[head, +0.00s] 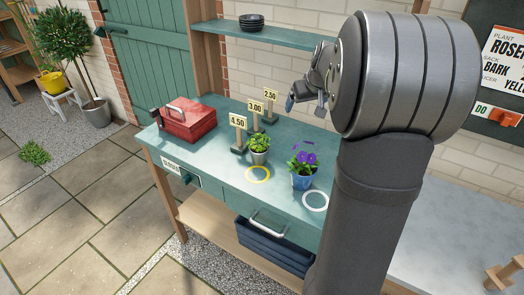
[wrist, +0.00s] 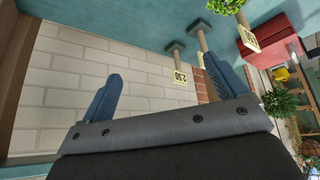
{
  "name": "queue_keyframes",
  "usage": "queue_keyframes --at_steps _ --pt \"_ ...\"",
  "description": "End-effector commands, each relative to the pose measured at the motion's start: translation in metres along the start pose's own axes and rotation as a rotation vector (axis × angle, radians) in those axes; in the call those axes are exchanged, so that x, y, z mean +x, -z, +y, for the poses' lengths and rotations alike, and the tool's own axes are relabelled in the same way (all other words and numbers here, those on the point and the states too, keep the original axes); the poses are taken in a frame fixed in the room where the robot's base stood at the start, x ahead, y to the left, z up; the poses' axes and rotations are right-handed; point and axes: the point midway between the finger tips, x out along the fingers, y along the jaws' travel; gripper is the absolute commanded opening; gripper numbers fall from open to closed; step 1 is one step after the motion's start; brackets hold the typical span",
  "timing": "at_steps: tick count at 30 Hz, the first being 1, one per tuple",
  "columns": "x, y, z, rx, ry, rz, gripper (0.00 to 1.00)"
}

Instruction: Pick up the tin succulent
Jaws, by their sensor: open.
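In the wrist view green leaves (wrist: 226,4), likely the same plant, are cut off at the top edge. My gripper (head: 306,105) is above the back right of the bench, to the right of and higher than the succulent. In the wrist view my gripper (wrist: 163,70) shows two blue fingers spread apart with nothing between them.
Price signs (head: 255,106) stand behind the succulent. A red toolbox (head: 188,122) is at the left.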

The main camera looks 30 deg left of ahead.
Motion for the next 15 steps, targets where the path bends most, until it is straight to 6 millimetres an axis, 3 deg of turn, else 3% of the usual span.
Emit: queue_keyframes --at_steps 1,3,7,12,15 --pt "0.013 0.012 -0.023 -0.076 0.04 -0.066 0.9" --pt "0.025 0.022 -0.05 -0.175 0.083 -0.162 0.9" --pt "0.04 0.032 -0.094 -0.329 0.14 -0.325 0.9" --pt "0.046 0.038 -0.129 -0.45 0.172 -0.467 0.9" --pt "0.047 0.038 -0.137 -0.479 0.179 -0.507 0.9"
